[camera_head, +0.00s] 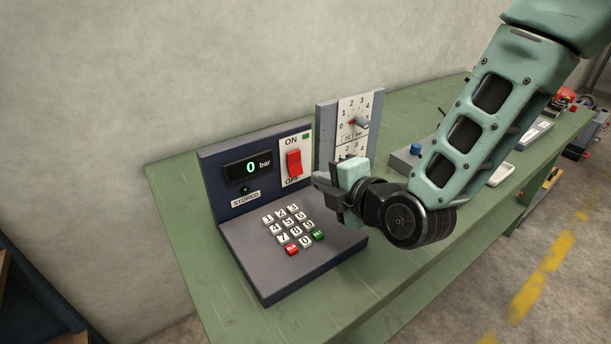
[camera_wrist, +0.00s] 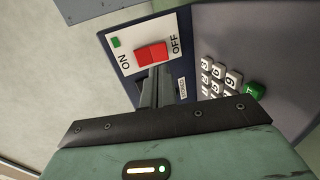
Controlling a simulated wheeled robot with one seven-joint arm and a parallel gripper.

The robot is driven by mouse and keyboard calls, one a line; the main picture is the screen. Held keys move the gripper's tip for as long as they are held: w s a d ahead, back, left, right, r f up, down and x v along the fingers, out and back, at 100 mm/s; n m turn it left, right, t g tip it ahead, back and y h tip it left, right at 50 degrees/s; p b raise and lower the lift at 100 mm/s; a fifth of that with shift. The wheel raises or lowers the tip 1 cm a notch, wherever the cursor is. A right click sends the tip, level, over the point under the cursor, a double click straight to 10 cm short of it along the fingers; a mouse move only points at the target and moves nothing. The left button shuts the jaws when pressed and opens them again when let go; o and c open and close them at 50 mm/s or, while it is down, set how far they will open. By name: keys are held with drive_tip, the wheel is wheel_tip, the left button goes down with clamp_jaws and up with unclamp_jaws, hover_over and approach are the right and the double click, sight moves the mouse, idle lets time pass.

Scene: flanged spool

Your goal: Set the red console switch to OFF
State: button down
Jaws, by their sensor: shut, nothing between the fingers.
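The red console switch (camera_head: 294,162) is a rocker on a white plate, with ON above it and OFF below. It also shows in the wrist view (camera_wrist: 151,54), between the ON and OFF labels. A small green indicator (camera_head: 306,136) sits beside ON. I cannot tell for sure which half of the rocker is pressed in. My gripper (camera_head: 318,181) is shut and empty, just right of and in front of the switch's lower end. In the wrist view the closed fingertips (camera_wrist: 156,84) are close to the switch's edge; contact cannot be told.
The console (camera_head: 229,185) has a display reading 0 bar and a keypad (camera_head: 290,226) below. A grey dial panel (camera_head: 351,125) stands just behind the gripper. A blue-button box (camera_head: 411,158) is further right on the green bench (camera_head: 175,185). A wall is behind.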

sight(298, 170)
drive_tip(key=p+x, duration=0.1)
drive_tip(key=x, duration=0.5)
drive_tip(key=shift+w+a, duration=0.1)
drive_tip(key=shift+f, duration=0.1)
drive_tip(key=f+b, duration=0.1)
drive_tip(key=b, duration=0.2)
drive_tip(key=shift+w+a, duration=0.1)
drive_tip(key=shift+r+p, duration=0.4)
drive_tip(key=shift+p, duration=0.15)
